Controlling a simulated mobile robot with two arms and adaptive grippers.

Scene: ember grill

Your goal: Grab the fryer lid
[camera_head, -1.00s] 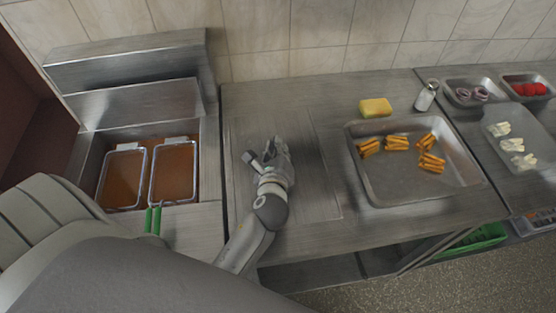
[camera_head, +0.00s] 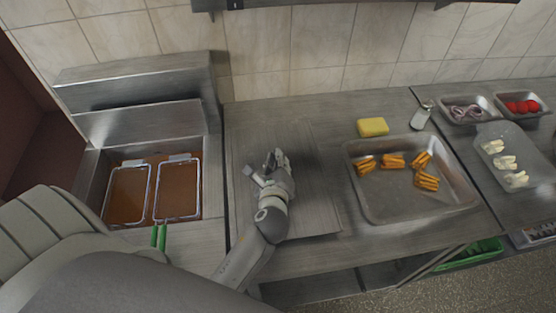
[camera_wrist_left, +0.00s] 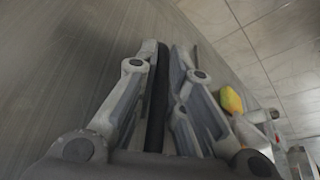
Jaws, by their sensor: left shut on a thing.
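The fryer lid (camera_head: 318,195) is a flat grey metal panel lying on the steel counter, right of the fryer. My left gripper (camera_head: 270,165) is over its middle. In the left wrist view, the left gripper's fingers (camera_wrist_left: 164,55) are closed on a dark bar, the lid's handle (camera_wrist_left: 158,100). The grip hides much of the handle in the head view. The fryer (camera_head: 146,122) stands at the left with two wire baskets (camera_head: 157,190) sitting in brown oil. My right gripper is out of view.
A metal tray (camera_head: 385,212) with several bundles of fries stands right of the lid. A yellow sponge (camera_head: 373,127) and a shaker (camera_head: 421,118) are behind it. Green basket handles (camera_head: 158,238) stick out at the fryer's front. Topping containers (camera_head: 466,110) are at the far right.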

